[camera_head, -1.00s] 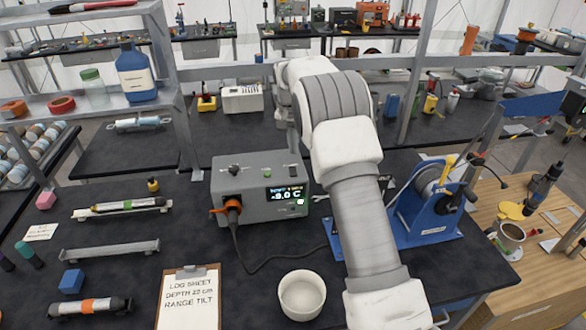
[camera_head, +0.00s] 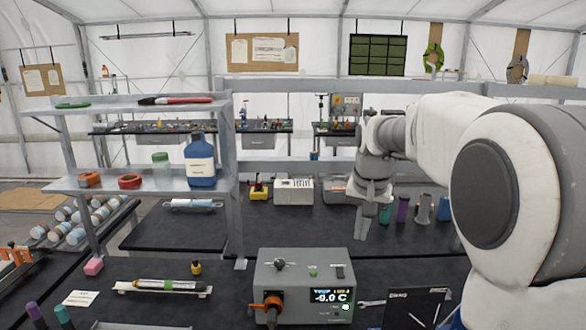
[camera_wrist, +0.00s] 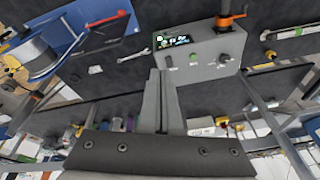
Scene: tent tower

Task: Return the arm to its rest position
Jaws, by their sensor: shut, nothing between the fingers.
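My arm reaches in from the right side of the head view, bent at a large grey joint. My gripper (camera_head: 364,220) hangs pointing down above the dark bench, behind and to the right of the grey display box (camera_head: 303,290). Its fingers are together with nothing between them.
A shelf (camera_head: 135,184) at left holds a blue bottle (camera_head: 201,160) and tape rolls. A metal post (camera_head: 239,220) stands left of the arm. Small bottles (camera_head: 403,208) stand right of the gripper. A wrench (camera_head: 371,303) lies beside the box.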

